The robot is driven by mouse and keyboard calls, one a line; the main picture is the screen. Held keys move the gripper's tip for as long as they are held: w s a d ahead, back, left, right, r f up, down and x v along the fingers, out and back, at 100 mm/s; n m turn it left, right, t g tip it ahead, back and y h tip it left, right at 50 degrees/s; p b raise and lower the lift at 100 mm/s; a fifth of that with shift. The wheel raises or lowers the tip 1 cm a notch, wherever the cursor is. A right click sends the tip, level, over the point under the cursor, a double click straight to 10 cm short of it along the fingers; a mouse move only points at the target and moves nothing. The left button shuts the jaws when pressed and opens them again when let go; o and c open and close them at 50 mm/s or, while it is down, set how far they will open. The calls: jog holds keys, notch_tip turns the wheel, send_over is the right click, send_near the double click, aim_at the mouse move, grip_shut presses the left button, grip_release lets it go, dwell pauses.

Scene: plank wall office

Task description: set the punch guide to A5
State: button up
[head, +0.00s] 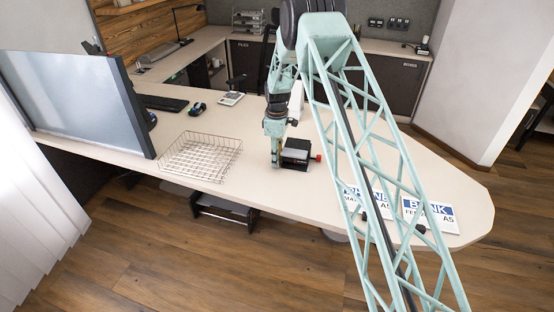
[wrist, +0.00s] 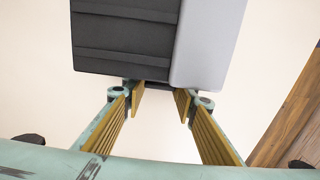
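The hole punch (head: 296,154) is a small black block with a red knob (head: 318,157) on its right side, standing on the desk. In the wrist view its dark ribbed body (wrist: 125,40) and a light grey part (wrist: 208,40) fill the top. The punch guide and its size marks cannot be made out. My gripper (head: 275,163) points down close beside the punch's left side. In the wrist view my gripper (wrist: 161,103) is open, its yellow-padded fingers apart just short of the punch's near edge; contact cannot be told.
A wire tray (head: 201,157) stands left of the punch, with a monitor (head: 75,100) beyond it. Printed A5 sheets (head: 430,216) lie at the right end of the desk (head: 265,200).

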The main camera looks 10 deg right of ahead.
jog(key=c, duration=0.5)
jog(key=shift+w+a, duration=0.3)
jog(key=shift+a, duration=0.3)
jog(key=shift+w+a, duration=0.3)
jog(key=shift+a, duration=0.3)
jog(key=shift+c, duration=0.2)
jog(key=o, duration=1.2)
jog(key=shift+c, duration=0.2)
jog(key=shift+r, duration=0.15)
notch_tip(320, 180, up, 12)
